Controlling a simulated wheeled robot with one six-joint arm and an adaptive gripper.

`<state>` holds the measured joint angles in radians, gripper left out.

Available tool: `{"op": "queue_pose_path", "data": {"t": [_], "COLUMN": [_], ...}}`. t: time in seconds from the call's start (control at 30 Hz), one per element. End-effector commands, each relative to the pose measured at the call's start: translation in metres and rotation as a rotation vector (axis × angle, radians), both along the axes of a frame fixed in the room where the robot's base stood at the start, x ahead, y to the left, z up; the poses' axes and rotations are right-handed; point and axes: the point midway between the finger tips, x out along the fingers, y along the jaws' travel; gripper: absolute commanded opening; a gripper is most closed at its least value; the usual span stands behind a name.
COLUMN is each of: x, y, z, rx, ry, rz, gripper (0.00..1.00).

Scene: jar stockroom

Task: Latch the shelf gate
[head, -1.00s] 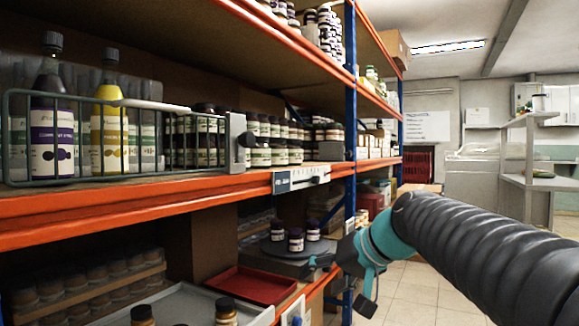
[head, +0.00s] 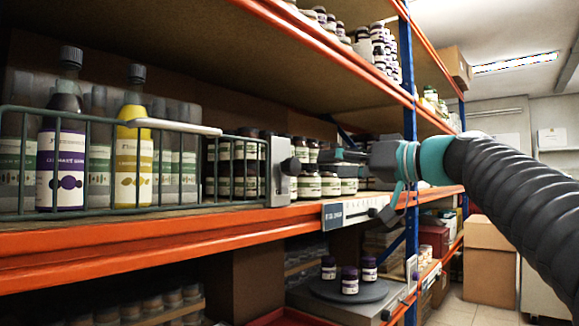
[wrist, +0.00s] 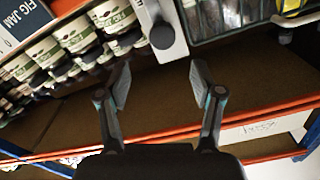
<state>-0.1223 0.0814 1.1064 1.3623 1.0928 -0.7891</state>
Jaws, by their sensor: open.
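The shelf gate (head: 100,124) is a green wire basket-like front across the left of the shelf, with a pale bar (head: 180,126) on its top rail. At its right end stands a grey latch plate (head: 277,180) with a dark round knob (head: 291,166). My gripper (head: 328,157) is just right of the knob, level with it and apart from it. In the wrist view my gripper (wrist: 160,82) is open and empty, with the plate and its dark knob (wrist: 162,34) beyond the fingertips. The gate's wires show at upper right there. Whether the latch is engaged I cannot tell.
Two tall bottles, purple (head: 62,150) and yellow (head: 133,140), stand behind the gate. Jars (head: 320,184) crowd the shelf behind my gripper. The orange shelf edge (head: 150,250) runs below, and a blue upright (head: 409,80) stands behind my arm.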

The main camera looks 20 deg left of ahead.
Motion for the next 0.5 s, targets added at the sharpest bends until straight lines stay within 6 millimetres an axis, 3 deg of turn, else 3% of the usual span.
{"op": "queue_pose_path", "data": {"t": [0.3, 0.5], "x": [0.023, 0.034], "y": [0.058, 0.085], "z": [0.001, 0.001], "rx": [-0.001, -0.001], "ry": [0.003, 0.002], "rz": [0.005, 0.004], "gripper": [0.66, 0.66]}}
